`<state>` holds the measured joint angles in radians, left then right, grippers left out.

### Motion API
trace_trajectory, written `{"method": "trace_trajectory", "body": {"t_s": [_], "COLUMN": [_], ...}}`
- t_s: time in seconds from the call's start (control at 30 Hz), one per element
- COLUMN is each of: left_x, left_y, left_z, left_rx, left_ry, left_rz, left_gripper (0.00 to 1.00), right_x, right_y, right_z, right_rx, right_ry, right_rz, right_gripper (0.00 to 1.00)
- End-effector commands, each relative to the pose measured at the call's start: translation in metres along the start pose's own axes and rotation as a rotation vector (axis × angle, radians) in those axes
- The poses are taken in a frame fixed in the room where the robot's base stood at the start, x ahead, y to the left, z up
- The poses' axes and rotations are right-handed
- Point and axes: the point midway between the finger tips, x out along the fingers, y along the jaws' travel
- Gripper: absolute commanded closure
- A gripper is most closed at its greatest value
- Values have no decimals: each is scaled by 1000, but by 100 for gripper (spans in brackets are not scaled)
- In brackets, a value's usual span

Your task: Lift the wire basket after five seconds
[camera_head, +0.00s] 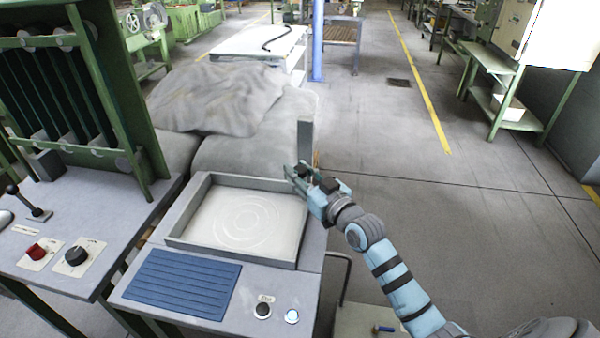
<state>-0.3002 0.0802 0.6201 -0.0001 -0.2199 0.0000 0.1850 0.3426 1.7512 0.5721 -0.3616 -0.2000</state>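I cannot make out a wire basket in this view. A shallow grey-walled basin (183,212) with a pale interior marked by concentric rings sits on the workstation. A grey upright post (305,140) stands at the basin's back right corner. My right gripper (294,174) is at the basin's right rim, just in front of the post. Its fingers are small and overlap the rim, so I cannot tell whether they are open or hold anything. My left gripper is out of view.
A blue ribbed mat (182,284), a dark button (263,310) and a lit button (292,316) are at the station's front. A control desk (75,225) with a green rack stands left. Grey covered bulk (215,100) lies behind. The floor at right is open.

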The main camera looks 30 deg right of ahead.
Motion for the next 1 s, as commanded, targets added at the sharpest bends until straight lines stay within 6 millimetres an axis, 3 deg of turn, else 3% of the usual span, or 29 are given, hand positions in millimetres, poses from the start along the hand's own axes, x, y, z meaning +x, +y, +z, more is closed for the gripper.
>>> {"method": "trace_trajectory", "body": {"t_s": [0.27, 0.37, 0.7, 0.8, 1.0], "left_x": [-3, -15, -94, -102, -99], "left_y": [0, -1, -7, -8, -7], "left_z": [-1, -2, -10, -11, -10], "left_rx": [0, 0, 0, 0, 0], "left_ry": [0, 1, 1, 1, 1], "left_rz": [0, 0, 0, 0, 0], "left_gripper": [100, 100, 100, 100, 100], "right_x": [0, 0, 0, 0, 0], "right_y": [0, 0, 0, 0, 0], "right_z": [-2, -16, -103, -112, -111], "right_rx": [2, 2, 1, 1, 0], "right_ry": [-1, 0, 2, 3, 9], "right_rz": [0, 0, -1, 0, 0], "right_gripper": [100, 100, 100, 100, 100]}}
